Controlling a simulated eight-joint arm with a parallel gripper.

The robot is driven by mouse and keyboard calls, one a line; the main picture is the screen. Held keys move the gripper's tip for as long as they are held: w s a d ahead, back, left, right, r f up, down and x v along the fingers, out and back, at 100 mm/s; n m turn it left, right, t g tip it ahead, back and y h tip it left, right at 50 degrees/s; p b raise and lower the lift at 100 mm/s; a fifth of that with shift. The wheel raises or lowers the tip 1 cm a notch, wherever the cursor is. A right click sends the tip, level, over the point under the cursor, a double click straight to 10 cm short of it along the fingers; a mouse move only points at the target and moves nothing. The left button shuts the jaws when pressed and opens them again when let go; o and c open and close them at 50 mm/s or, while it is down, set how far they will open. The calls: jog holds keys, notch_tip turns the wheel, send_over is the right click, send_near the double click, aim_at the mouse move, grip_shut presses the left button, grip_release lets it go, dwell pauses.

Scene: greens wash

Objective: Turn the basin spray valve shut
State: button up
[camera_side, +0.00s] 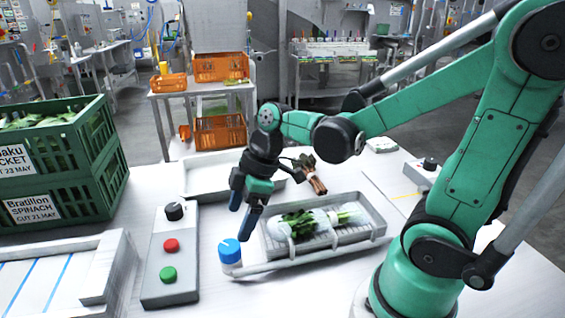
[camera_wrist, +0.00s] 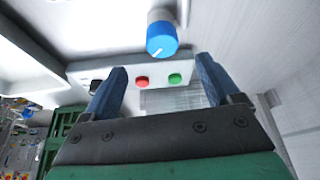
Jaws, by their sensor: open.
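The spray valve is a blue knob (camera_side: 230,251) with a white pointer line, on a white stub at the left end of a pale pipe along the front of the basin (camera_side: 375,212). It also shows in the wrist view as a blue knob (camera_wrist: 161,38), beyond the fingertips. My gripper (camera_side: 243,215) points down, above the knob and slightly to its right, apart from it. Its two blue fingers are spread with nothing between them in the wrist view (camera_wrist: 160,78). Leafy greens (camera_side: 315,219) lie in the basin.
A grey control box (camera_side: 170,285) with a black dial, a red button and a green button stands left of the knob. Green crates (camera_side: 60,165) are stacked at the left. A pale tray (camera_side: 100,275) lies at the front left. A brown bundle (camera_side: 313,176) is behind my gripper.

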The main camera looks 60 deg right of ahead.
aim_at(230, 246)
jog(key=shift+n, duration=0.5)
jog(key=shift+x, duration=3.05)
jog(key=shift+s, duration=0.1)
jog(key=shift+r, duration=0.1)
grip_shut()
